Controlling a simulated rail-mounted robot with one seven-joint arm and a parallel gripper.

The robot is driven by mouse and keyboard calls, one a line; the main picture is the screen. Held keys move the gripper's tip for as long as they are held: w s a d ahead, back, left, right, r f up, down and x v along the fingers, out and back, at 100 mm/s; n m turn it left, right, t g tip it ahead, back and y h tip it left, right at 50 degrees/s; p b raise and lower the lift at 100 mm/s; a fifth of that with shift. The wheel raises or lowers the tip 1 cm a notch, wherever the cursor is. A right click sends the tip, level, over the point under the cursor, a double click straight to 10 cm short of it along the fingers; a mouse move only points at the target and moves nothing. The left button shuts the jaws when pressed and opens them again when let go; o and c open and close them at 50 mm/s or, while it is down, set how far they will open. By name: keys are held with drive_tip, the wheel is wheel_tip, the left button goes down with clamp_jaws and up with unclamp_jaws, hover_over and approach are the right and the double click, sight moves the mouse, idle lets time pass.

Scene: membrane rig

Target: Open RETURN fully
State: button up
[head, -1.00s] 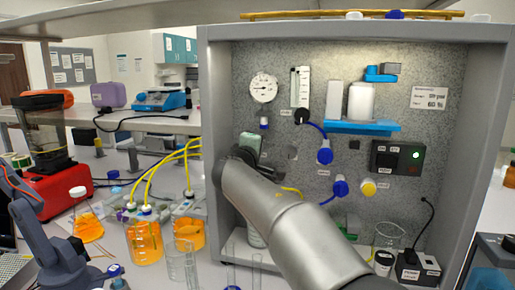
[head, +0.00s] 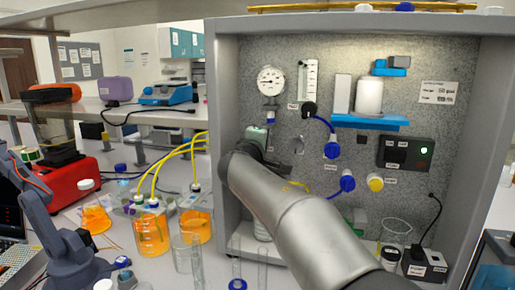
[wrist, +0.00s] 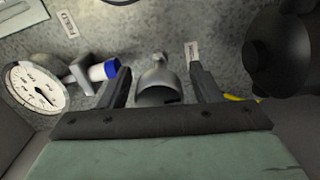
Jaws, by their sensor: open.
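A small metal fitting with a rounded top and a dark lower part (wrist: 155,92), apparently a valve, lies between the fingers of my gripper (wrist: 158,80) in the wrist view. The fingers are open, one on each side of it, and I see no clear contact. A small label (wrist: 192,52) sits beside the right finger; its text is too small to read, so I cannot confirm it says RETURN. In the head view, my gripper (head: 262,143) is at the panel below the gauge, and its fingertips are mostly hidden. A grey fitting (head: 298,145) shows just right of it.
The round gauge (wrist: 36,88) and a blue-ended fitting (wrist: 104,70) are close on the left in the wrist view; a black round part (wrist: 278,52) is at right.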

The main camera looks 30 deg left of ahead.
drive_tip(key=b+v, duration=0.5)
drive_tip(key=v, duration=1.2)
drive_tip(key=w+d+m+g+h+p, duration=0.1)
drive_tip(key=w+d+m+h+p, duration=0.2)
drive_tip(key=d, duration=0.5)
drive_tip(key=w+d+m+g+h+p, duration=0.1)
drive_tip(key=w+d+g+h+p, duration=0.2)
drive_tip(key=d, duration=0.5)
drive_tip(key=d+f+m+g+h+p, duration=0.2)
drive_tip(key=d+m+p, duration=0.15)
drive_tip(key=d, duration=0.65)
drive_tip(key=d+f+m+g+h+p, duration=0.15)
drive_tip(key=d+p, duration=0.25)
drive_tip(key=d, duration=0.5)
drive_tip(key=s+d+f+m+g+p, duration=0.2)
drive_tip(key=s+d+m+g+p, duration=0.35)
drive_tip(key=d, duration=0.55)
drive_tip(key=s+d+f+m+g+y+p, duration=0.1)
drive_tip(key=s+d+m+y+p, duration=0.1)
drive_tip(key=s, duration=0.5)
drive_tip(key=s+d+f+m+g+y+p, duration=0.1)
drive_tip(key=s+d+m+y+p, duration=0.1)
drive_tip(key=s, duration=0.6)
drive_tip(key=m+p, duration=0.1)
drive_tip(key=p, duration=0.1)
drive_tip(key=shift+d+f+m+g+p, duration=0.35)
drive_tip(key=shift+f+g, duration=0.05)
